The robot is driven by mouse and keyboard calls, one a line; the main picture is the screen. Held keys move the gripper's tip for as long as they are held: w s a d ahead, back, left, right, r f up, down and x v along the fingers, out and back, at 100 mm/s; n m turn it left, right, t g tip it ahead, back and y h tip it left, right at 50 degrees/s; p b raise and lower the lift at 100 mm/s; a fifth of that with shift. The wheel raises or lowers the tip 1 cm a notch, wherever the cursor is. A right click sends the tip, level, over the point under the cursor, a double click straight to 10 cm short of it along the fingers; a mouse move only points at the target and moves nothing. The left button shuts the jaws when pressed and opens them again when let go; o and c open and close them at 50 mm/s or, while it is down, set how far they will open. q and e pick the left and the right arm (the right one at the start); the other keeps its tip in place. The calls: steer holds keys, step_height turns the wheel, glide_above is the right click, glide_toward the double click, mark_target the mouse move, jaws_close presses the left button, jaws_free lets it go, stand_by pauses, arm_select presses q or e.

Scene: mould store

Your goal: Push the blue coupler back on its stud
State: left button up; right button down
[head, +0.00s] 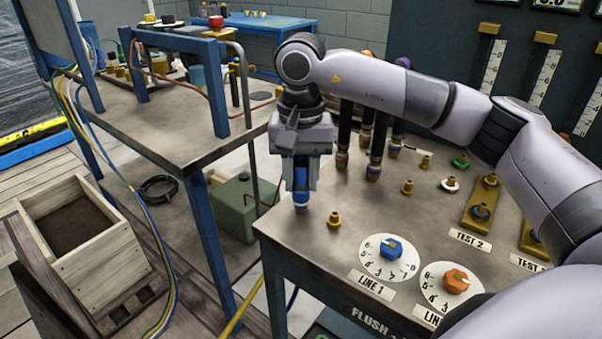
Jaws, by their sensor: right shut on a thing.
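My right gripper (300,178) points straight down over the near left corner of the grey bench. It is shut on the blue coupler (301,198), which is upright between the fingers. The lower end of the coupler shows below the fingertips, at or just above the bench top. I cannot tell whether a stud is under or inside it. A bare brass stud (334,220) stands just to its right. My left gripper is not in view.
Dark hoses with coloured couplers (374,160) stand behind the gripper. Several brass studs (407,187) dot the bench top (350,195). The LINE 1 dial (391,252) is in front. A wooden box (85,235) stands at lower left.

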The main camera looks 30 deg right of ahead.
mark_target(301, 157)
arm_select(q)
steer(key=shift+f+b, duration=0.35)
steer(key=shift+b, duration=0.05)
arm_select(e)
steer(key=shift+f, duration=0.55)
stand_by(0.4)
steer(key=c, duration=0.7)
jaws_free()
step_height(301, 157, up, 6)
steer(key=shift+f, duration=0.1)
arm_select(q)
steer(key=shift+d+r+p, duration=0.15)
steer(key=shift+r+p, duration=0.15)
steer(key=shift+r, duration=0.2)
arm_select(e)
steer(key=shift+r, duration=0.7)
